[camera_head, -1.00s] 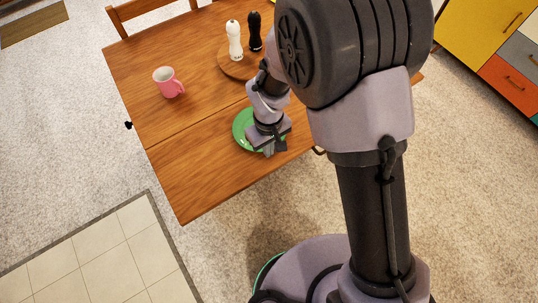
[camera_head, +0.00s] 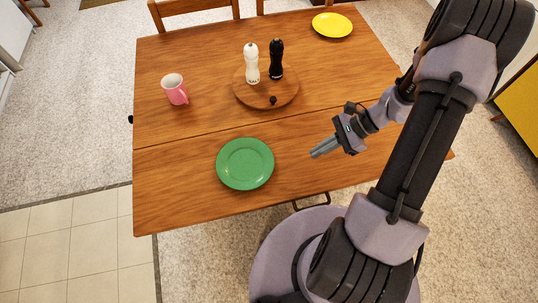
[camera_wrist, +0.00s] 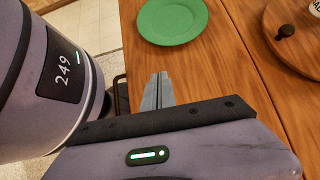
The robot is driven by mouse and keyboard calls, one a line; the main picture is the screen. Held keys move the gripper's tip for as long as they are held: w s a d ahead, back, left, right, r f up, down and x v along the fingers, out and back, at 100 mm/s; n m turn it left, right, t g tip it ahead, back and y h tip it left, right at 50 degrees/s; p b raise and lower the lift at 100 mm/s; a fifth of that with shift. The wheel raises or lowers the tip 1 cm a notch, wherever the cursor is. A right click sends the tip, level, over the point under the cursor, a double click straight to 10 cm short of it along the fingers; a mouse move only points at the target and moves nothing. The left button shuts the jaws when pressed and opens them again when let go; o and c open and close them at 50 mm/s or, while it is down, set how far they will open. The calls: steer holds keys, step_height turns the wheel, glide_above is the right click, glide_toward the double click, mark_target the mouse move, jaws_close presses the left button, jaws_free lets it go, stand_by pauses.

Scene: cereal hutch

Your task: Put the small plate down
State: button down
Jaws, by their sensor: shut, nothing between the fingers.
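A green plate (camera_head: 245,163) lies flat on the wooden table near its front edge, left of my gripper. The plate also shows at the top of the wrist view (camera_wrist: 172,20). A yellow plate (camera_head: 332,25) lies at the table's far right corner. My gripper (camera_head: 316,153) is shut and empty, above the table to the right of the green plate and apart from it. Its closed fingers show in the wrist view (camera_wrist: 157,90).
A round wooden board (camera_head: 265,96) holds a white shaker (camera_head: 252,64) and a black shaker (camera_head: 277,59). A pink mug (camera_head: 174,89) stands on the left of the wooden table (camera_head: 180,190). Chairs stand behind it. The front left of the table is clear.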

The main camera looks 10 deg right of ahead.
steer(key=b, duration=0.4)
glide_toward(282, 174)
steer(key=x, duration=0.4)
steer(key=shift+a+f, duration=0.15)
steer(key=shift+a, duration=0.15)
steer(key=a+b, duration=0.1)
steer(key=a, duration=0.2)
steer(key=shift+w+a, duration=0.15)
steer(key=shift+a, duration=0.5)
